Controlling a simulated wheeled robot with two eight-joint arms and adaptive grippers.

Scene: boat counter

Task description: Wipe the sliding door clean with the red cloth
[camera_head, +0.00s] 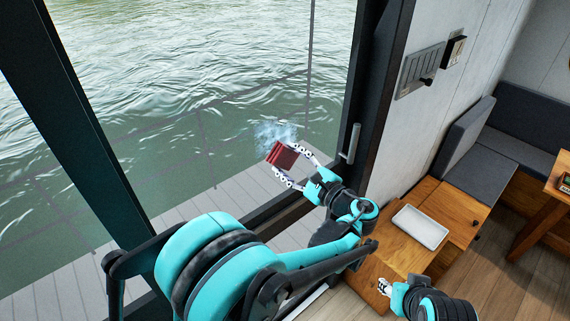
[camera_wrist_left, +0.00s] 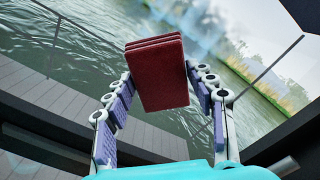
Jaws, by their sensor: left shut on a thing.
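The red cloth (camera_head: 281,153) is a folded dark red pad, held by my left gripper (camera_head: 287,161) in front of the sliding door's glass (camera_head: 215,95). In the left wrist view the cloth (camera_wrist_left: 160,78) sits between the two fingers, its folded layers at the far end. A pale, whitish-blue smear (camera_head: 275,131) on the glass shows just beyond the cloth; it is also a hazy patch in the left wrist view (camera_wrist_left: 207,22). I cannot tell if the cloth touches the glass. My right gripper (camera_head: 384,286) is low over the wooden counter, its fingers too small to read.
The door's dark frame has a vertical handle (camera_head: 351,143) right of my left gripper. A white tray (camera_head: 420,227) lies on the wooden counter. A grey cushioned bench (camera_head: 513,150) and a wooden table (camera_head: 560,184) stand at the right. Water and a deck show outside.

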